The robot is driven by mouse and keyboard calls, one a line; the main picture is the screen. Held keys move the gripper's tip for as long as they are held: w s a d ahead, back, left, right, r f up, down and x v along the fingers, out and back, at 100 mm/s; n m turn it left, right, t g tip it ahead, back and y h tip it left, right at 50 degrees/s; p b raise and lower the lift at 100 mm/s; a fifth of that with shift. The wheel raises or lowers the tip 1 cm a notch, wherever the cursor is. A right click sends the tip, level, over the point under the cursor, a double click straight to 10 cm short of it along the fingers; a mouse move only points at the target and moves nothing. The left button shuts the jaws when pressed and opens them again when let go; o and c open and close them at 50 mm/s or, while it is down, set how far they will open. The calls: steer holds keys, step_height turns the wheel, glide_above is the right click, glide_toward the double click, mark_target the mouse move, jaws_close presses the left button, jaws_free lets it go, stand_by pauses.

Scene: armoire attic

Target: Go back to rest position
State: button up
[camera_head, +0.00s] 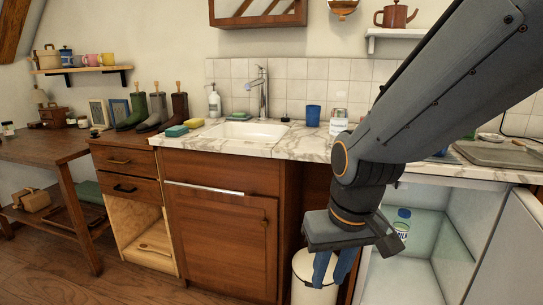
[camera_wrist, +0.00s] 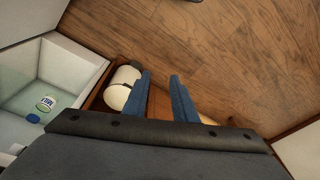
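My gripper (camera_head: 333,268) hangs low in front of the counter in the head view, its blue fingers pointing down. The fingers are open and hold nothing. My dark arm reaches in from the upper right and hides part of the counter and wall.
An open white compartment (camera_head: 405,275) holding a milk bottle (camera_head: 402,222) is right of my gripper. A white bin (camera_head: 303,278) stands close behind the fingers. The marble counter (camera_head: 310,146) and sink cabinet (camera_head: 222,235) lie behind. The wooden floor (camera_wrist: 225,50) ahead looks clear.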

steer(key=s+r+g+p, duration=0.1)
steer(key=s+r+g, duration=0.1)
steer(key=s, duration=0.5)
steer(key=d+r+m+p, duration=0.2)
steer(key=d+r+p, duration=0.6)
steer(key=p, duration=0.8)
steer(key=shift+d+r+h+p, duration=0.2)
steer(key=shift+r+h+p, duration=0.2)
steer(key=shift+r, duration=0.2)
